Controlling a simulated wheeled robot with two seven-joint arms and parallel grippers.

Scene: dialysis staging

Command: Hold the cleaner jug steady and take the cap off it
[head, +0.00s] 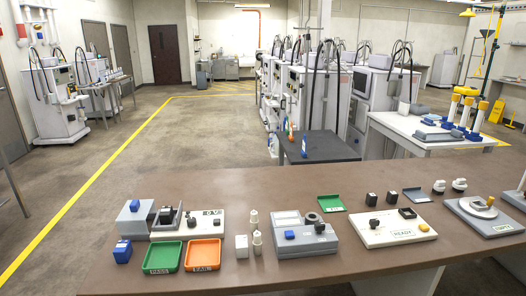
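Neither of my grippers shows in the head view. I cannot tell for certain which thing is the cleaner jug. Several white upright items with yellow tops (468,110) stand on the white table (395,122) at the right, with blue pieces near their bases. A small blue and white item (304,148) stands on the dark grey table (320,152) in the middle. These are too small to make out a jug shape or a cap.
The brown bench (300,262) in front holds a green tray (163,257), an orange tray (202,254), a grey device (304,237) and a white panel (396,228). Dialysis machines (298,95) stand in a row behind. The floor (130,170) at left is mostly clear.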

